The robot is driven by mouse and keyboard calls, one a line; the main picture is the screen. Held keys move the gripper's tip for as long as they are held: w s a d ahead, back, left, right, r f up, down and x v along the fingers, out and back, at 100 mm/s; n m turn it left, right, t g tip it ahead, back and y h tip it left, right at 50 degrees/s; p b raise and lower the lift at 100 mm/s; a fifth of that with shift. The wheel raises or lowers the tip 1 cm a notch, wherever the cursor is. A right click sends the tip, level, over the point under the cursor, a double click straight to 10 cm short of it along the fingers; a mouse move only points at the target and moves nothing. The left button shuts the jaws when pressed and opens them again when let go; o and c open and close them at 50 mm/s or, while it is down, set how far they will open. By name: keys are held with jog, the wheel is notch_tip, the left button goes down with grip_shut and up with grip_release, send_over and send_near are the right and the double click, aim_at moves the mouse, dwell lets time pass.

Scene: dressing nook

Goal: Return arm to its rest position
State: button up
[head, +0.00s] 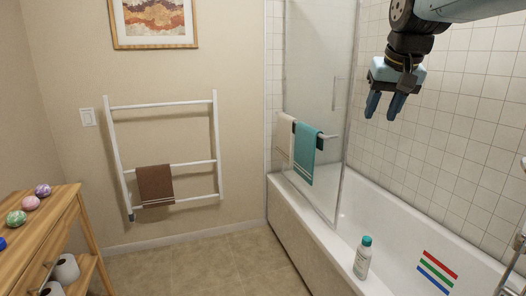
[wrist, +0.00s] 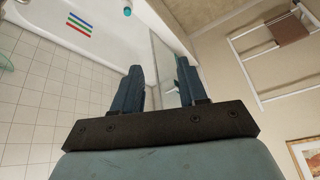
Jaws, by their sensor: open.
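My gripper (head: 384,105) hangs at the upper right in the head view, above the bathtub, with its fingers pointing down. Its two blue fingers are apart and nothing is between them. In the wrist view, my gripper (wrist: 158,88) shows its spread fingers in front of the glass screen and the tub. My arm comes in from the top right corner of the head view.
The bathtub (head: 345,237) has a glass screen (head: 318,90) with a teal towel (head: 306,150) on its bar. A white bottle (head: 362,262) stands on the tub's rim. A ladder rack (head: 218,130) holds a brown towel (head: 155,185). A wooden stand (head: 45,222) is at left.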

jog(key=s+a+f+n, duration=0.1)
jog(key=s+a+f, duration=0.1)
jog(key=s+f, duration=1.2)
jog(key=shift+s+a+f+n, duration=0.2)
jog(key=shift+s+a+n, duration=0.1)
jog(key=shift+s, duration=0.35)
